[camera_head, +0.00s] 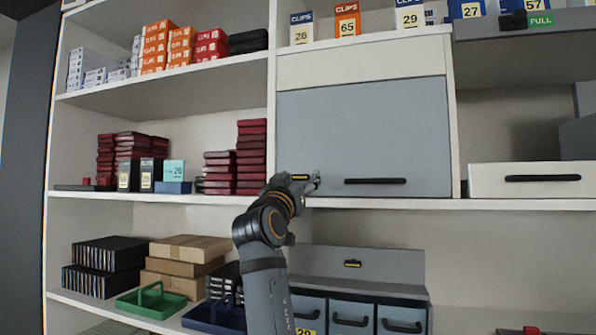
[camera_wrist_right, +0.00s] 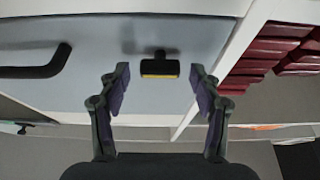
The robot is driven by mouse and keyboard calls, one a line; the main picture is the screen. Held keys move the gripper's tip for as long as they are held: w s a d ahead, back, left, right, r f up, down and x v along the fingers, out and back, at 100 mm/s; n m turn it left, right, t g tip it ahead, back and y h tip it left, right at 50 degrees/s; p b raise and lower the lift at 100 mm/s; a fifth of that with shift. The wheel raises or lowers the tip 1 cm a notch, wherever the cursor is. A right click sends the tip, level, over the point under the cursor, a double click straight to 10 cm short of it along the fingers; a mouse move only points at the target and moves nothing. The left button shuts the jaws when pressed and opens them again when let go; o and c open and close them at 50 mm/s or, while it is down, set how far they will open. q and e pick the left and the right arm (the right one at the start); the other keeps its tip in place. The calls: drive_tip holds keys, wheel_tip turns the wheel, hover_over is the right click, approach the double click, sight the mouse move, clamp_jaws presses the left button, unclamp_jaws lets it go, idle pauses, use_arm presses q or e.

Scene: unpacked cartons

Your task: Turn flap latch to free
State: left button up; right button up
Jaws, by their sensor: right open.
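The grey-blue flap (camera_head: 363,130) closes a cabinet compartment in the middle of the shelving. Its flap latch, a small black piece with a yellow strip, sits near the flap's lower left corner, partly behind my right gripper (camera_head: 308,184) in the head view. In the right wrist view the latch (camera_wrist_right: 160,68) lies crosswise on the flap (camera_wrist_right: 95,95). My right gripper (camera_wrist_right: 160,76) is open, with one finger on each side of the latch and a visible gap on both sides. My left gripper is not in view.
A black bar handle (camera_head: 375,181) is on the flap, right of the latch. Dark red boxes (camera_head: 250,150) stand on the shelf to the left. Below, a grey unit (camera_head: 345,265) holds several drawers. A white drawer (camera_head: 530,180) is at the right.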

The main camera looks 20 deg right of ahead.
drive_tip(key=shift+c, duration=0.3)
drive_tip(key=c, duration=1.1)
drive_tip(key=shift+n+y, duration=0.4)
drive_tip(key=shift+n, duration=0.2)
drive_tip(key=n+t+y, duration=0.1)
drive_tip(key=n+y, duration=0.1)
drive_tip(key=n, duration=0.2)
drive_tip(key=shift+s, duration=0.1)
drive_tip(key=n+y, duration=0.1)
drive_tip(key=n, duration=0.2)
drive_tip(key=n+y+p, duration=0.1)
drive_tip(key=n, duration=0.2)
drive_tip(key=shift+d+r+n+y, duration=0.15)
drive_tip(key=shift+n+y, duration=0.15)
drive_tip(key=shift+y, duration=0.1)
drive_tip(key=n+y+p, duration=0.1)
drive_tip(key=n+y, duration=0.1)
drive_tip(key=n, duration=0.3)
drive_tip(key=shift+r, duration=0.1)
drive_tip(key=n+g+p, duration=0.1)
drive_tip(key=n, duration=0.1)
drive_tip(key=n+g+y+p, duration=0.1)
drive_tip(key=n, duration=0.2)
drive_tip(key=shift+n, duration=0.4)
